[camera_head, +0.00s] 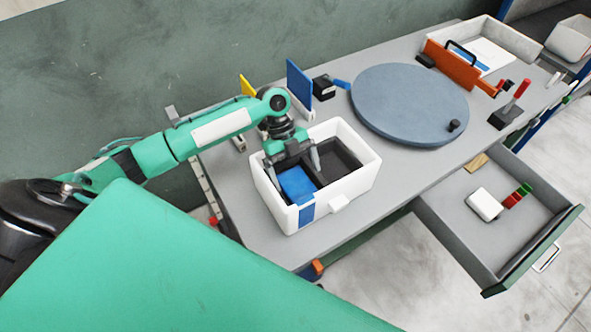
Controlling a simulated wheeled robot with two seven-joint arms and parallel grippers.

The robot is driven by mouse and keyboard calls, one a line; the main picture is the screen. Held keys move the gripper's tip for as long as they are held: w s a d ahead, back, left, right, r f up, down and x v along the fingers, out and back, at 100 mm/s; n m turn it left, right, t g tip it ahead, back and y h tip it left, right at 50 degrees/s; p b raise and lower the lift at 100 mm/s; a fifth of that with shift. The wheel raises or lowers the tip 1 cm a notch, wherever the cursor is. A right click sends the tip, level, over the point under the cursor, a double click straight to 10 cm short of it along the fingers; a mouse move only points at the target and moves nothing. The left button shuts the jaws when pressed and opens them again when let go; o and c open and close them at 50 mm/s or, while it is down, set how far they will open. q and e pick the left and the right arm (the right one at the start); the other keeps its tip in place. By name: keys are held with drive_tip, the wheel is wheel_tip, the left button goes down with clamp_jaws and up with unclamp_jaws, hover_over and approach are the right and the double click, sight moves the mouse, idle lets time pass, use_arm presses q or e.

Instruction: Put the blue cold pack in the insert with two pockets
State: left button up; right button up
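The blue cold pack (297,186) lies in the left pocket of a dark insert with two pockets. The insert (341,160) sits inside a white box (359,185) on the grey bench. The right pocket looks empty. My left gripper (292,164) is low over the box, at the back edge of the pack. Its two fingers are spread apart, one on each side of the pocket; I cannot see whether they touch the pack. The pack's far end is partly hidden by the gripper. My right gripper is not in view.
A round grey-blue turntable (408,100) stands right of the box. An open drawer (455,215) juts out at the front right, holding a white block (485,203). Blue and yellow upright panels stand behind the box. A white tray (500,42) is at the far end.

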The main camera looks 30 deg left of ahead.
use_arm(q)
drive_tip(key=shift+a+r, duration=0.1)
drive_tip(key=shift+r, duration=0.05)
drive_tip(key=b+v, duration=0.3)
drive_tip(key=v, duration=1)
drive_tip(key=shift+w+r+b, duration=0.2)
drive_tip(key=shift+b, duration=0.1)
